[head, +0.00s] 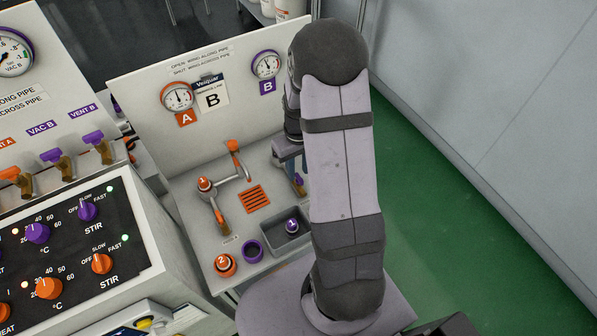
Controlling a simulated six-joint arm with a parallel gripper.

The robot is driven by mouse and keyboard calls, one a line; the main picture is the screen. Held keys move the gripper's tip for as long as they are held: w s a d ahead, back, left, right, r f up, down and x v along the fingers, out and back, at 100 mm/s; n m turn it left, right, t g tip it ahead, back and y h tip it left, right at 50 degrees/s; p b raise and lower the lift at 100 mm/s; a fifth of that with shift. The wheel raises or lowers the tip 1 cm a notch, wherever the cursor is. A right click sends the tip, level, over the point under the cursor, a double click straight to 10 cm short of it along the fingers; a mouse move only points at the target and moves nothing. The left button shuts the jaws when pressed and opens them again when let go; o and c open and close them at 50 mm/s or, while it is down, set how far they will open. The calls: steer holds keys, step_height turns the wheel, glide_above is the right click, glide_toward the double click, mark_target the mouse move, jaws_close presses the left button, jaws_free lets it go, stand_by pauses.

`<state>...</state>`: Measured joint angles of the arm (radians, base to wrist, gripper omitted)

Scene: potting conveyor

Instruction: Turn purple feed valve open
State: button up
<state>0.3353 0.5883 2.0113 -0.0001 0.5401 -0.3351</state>
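My gripper (287,147) is at the left side of my arm, over the right part of the bench panel. It is small and partly hidden by the arm, so I cannot see whether its fingers are open or shut. A small purple piece (299,183), perhaps a valve wing, shows just below the gripper at the arm's edge. The arm hides most of what is around it, so I cannot tell how it is turned or whether the gripper touches it. A sign (199,61) reads open with wing along pipe, shut with wing across pipe.
Orange-handled pipework (235,148) stands left of my gripper beside an orange grate (254,198). A grey tray (270,238) holds a purple-topped piece marked 1 (291,226). A purple ring (252,250) lies nearby. Purple valves (95,139) marked VAC B and VENT B are on the left cabinet.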

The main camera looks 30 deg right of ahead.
mark_target(298, 176)
steer(key=shift+r+b, duration=0.55)
steer(key=shift+r, duration=2.15)
steer(key=shift+m, duration=0.5)
steer(key=s+a+m+g, duration=0.1)
steer(key=s+a, duration=0.3)
steer(key=s, duration=0.4)
steer(key=s+a+g, duration=0.1)
steer(key=s+a, duration=0.4)
steer(key=s, duration=0.3)
steer(key=a+r, duration=0.1)
steer(key=w+a+r+n+t, duration=0.2)
steer(key=r, duration=0.1)
steer(key=shift+a, duration=0.25)
